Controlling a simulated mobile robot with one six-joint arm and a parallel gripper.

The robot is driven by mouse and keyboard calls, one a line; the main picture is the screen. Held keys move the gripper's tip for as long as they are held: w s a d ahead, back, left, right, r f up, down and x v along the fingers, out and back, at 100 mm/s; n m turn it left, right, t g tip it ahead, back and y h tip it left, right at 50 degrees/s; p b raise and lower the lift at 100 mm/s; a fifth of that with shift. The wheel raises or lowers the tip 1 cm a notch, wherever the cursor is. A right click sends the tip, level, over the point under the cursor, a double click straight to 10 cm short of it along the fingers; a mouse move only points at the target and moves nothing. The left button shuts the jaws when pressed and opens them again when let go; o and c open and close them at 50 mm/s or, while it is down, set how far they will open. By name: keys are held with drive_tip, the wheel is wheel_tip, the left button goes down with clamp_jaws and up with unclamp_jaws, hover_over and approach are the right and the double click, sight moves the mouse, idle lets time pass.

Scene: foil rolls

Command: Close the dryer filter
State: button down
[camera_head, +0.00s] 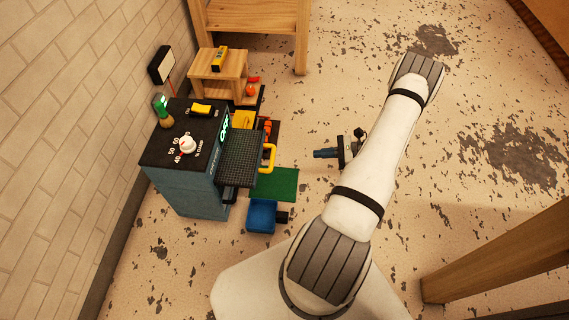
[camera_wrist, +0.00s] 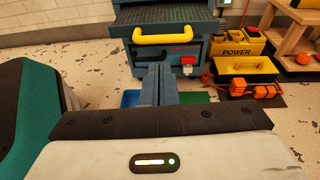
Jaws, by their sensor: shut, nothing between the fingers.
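The dryer is a blue-grey cabinet (camera_head: 185,190) with a black top, standing by the brick wall at the left. Its filter, a dark mesh drawer (camera_head: 245,158) with a yellow handle (camera_head: 268,158), sticks out of the cabinet's right side. In the wrist view the mesh drawer (camera_wrist: 170,14) and its yellow handle (camera_wrist: 167,34) are at the top centre. My gripper (camera_head: 322,153) is to the right of the handle, apart from it. In the wrist view my gripper's fingers (camera_wrist: 158,72) are together, shut and empty, pointing toward the cabinet below the handle.
A blue bin (camera_head: 262,216) and a green mat (camera_head: 280,186) lie on the floor before the cabinet. A yellow POWER box (camera_wrist: 240,58) and orange items (camera_wrist: 240,87) sit to the right in the wrist view. Wooden stools (camera_head: 220,67) stand behind. Floor between gripper and handle is clear.

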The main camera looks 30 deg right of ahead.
drive_tip(key=f+b+x, duration=0.1)
drive_tip(key=b+x, duration=0.3)
drive_tip(key=x, duration=0.9)
drive_tip(key=shift+w+f+m, duration=0.25)
drive_tip(key=shift+m, duration=0.05)
drive_tip(key=shift+a, duration=0.15)
